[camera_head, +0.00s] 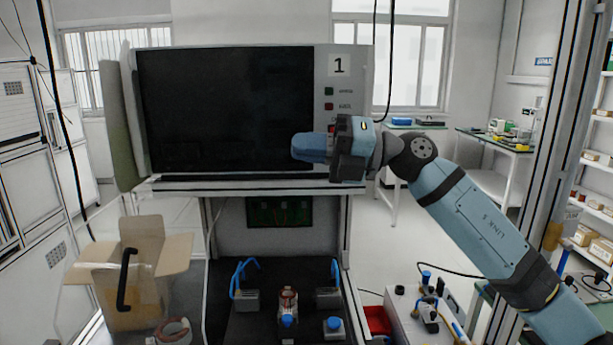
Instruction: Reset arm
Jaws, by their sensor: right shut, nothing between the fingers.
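My right arm comes in from the lower right of the head view. Its blue and dark grey right gripper (308,148) points left, in front of the lower right part of a dark panel (225,105). The fingers are shut with nothing between them. Whether the gripper touches the panel or its frame cannot be told. My left gripper is not in view.
A machine cabinet marked 1 (341,62) with coloured buttons stands behind the gripper. Below it a dark fixture bed (262,326) carries blue-tipped clamps. An open cardboard box (143,240) is at the left. A metal post (560,120) rises at the right.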

